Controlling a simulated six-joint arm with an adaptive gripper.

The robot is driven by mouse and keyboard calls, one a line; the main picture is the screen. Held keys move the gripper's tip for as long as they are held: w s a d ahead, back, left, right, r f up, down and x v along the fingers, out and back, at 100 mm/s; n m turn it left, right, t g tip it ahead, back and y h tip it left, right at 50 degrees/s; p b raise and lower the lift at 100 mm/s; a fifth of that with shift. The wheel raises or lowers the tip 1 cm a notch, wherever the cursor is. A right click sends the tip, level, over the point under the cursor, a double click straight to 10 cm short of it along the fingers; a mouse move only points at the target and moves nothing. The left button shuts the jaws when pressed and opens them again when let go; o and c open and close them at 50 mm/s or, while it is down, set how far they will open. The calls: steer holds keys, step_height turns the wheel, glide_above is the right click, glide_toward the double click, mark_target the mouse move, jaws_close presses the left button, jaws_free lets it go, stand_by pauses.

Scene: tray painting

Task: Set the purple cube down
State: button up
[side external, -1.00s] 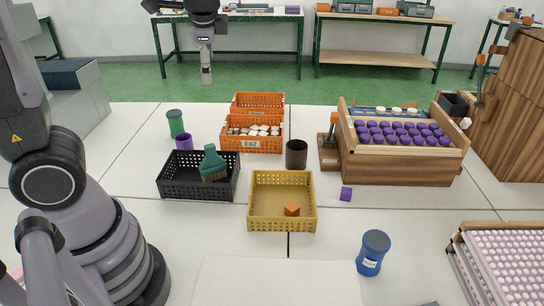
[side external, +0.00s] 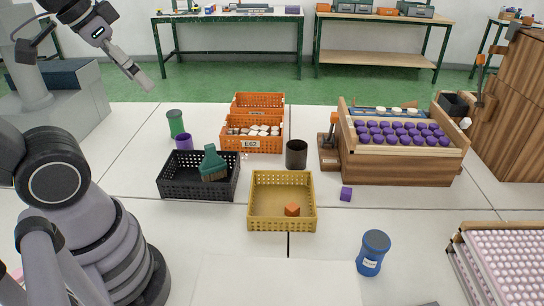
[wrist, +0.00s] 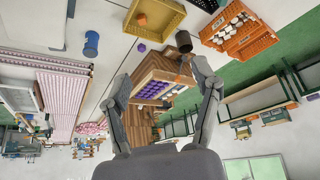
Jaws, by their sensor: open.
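The purple cube (side external: 346,194) rests on the white table, in front of the wooden box and right of the yellow crate. In the wrist view the cube (wrist: 141,48) shows small, between the yellow crate and the wooden box. My gripper (side external: 147,83) is high at the upper left in the side view, tilted down to the right, far from the cube. In the wrist view my gripper (wrist: 161,68) has its two fingers spread wide, with nothing between them.
The yellow crate (side external: 251,205) holds an orange cube (side external: 292,209). A black crate (side external: 172,188) holds a green brush. A dark cup (side external: 296,154), a blue jar (side external: 373,253) and a wooden box (side external: 400,173) of purple pieces stand nearby. Table around the purple cube is clear.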

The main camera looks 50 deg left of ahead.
steer(key=w+d+r+n, duration=0.1)
steer(key=w+n, duration=0.1)
steer(key=w, duration=1.1)
steer(key=n+g+y, duration=0.2)
steer(key=n, duration=0.2)
glide_above(347, 190)
steer(key=s+d, duration=0.2)
step_height(347, 190, down, 36)
steer(key=shift+f, duration=0.1)
steer(key=shift+a+x, duration=0.25)
steer(key=shift+x, duration=1.25)
steer(key=shift+a+x, duration=0.25)
steer(key=shift+x, duration=1.3)
steer(key=c, duration=1.1)
steer(key=shift+r, duration=0.2)
